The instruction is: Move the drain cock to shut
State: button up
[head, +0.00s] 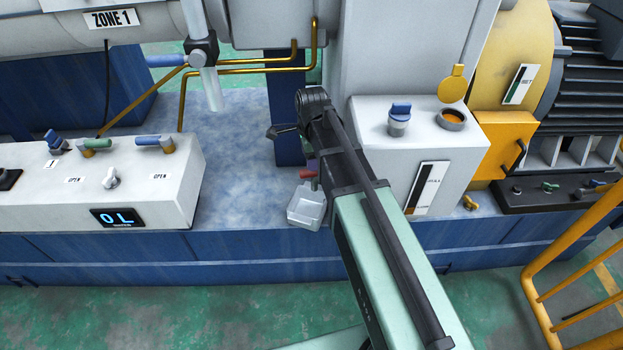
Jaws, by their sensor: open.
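A small cock with a red lever (307,174) stands over a light grey square cup (305,212) on the blue machine deck. It is likely the drain cock, but no label on it is readable. The lever lies roughly level, and I cannot tell its setting. My gripper (273,132) is a small dark shape at the left of my wrist, above and left of the red lever in the picture. It appears apart from the lever and holds nothing that I can see. My arm passes just right of the cock and cup.
A white panel (95,210) at left carries blue and green levers, "OPEN" labels and a "0 L" display (118,218). A white box (370,145) with a blue knob (400,112) stands right of my arm. Brass pipes (255,71) run behind. A yellow railing (545,300) is front right.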

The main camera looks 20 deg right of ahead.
aim_at(317, 172)
notch_tip(317, 172, down, 6)
jog(key=b, duration=0.3)
jog(key=shift+r+b, duration=0.25)
jog(key=shift+b, duration=0.05)
jog(key=shift+r, duration=0.15)
grip_shut()
